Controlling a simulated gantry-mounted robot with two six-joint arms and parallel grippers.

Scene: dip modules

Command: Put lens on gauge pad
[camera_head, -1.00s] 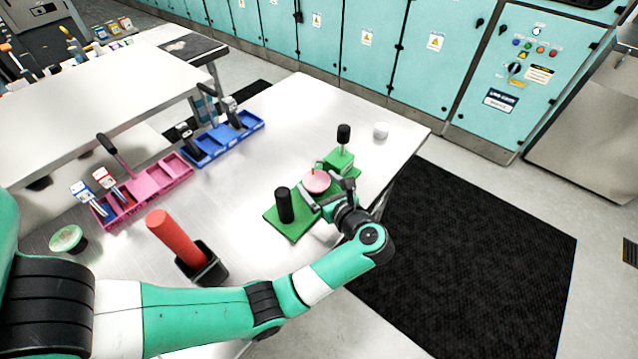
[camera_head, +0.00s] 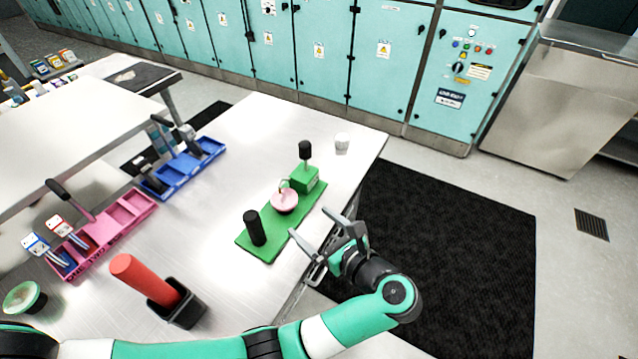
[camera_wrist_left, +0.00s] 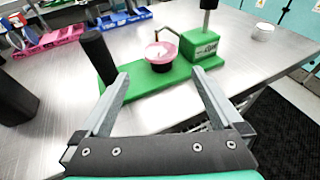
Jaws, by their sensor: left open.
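A green gauge stand (camera_head: 268,243) lies on the steel table, with a black upright cylinder (camera_head: 254,228) at its near end and a green block (camera_head: 305,180) with a black knob at its far end. A round pink piece with a pale top (camera_head: 284,201) sits on the stand between them; it also shows in the left wrist view (camera_wrist_left: 161,53). A thin bent arm reaches over it. I cannot tell lens from pad within this piece. My left gripper (camera_head: 310,222) is open and empty, just right of the stand and apart from the pink piece. My right gripper is not seen.
A red cylinder (camera_head: 143,277) leans in a black holder (camera_head: 188,312). A pink tray (camera_head: 128,208), a blue tray (camera_head: 190,165) and a green-rimmed round dish (camera_head: 24,298) are at left. A small white cup (camera_head: 342,142) stands near the far right corner.

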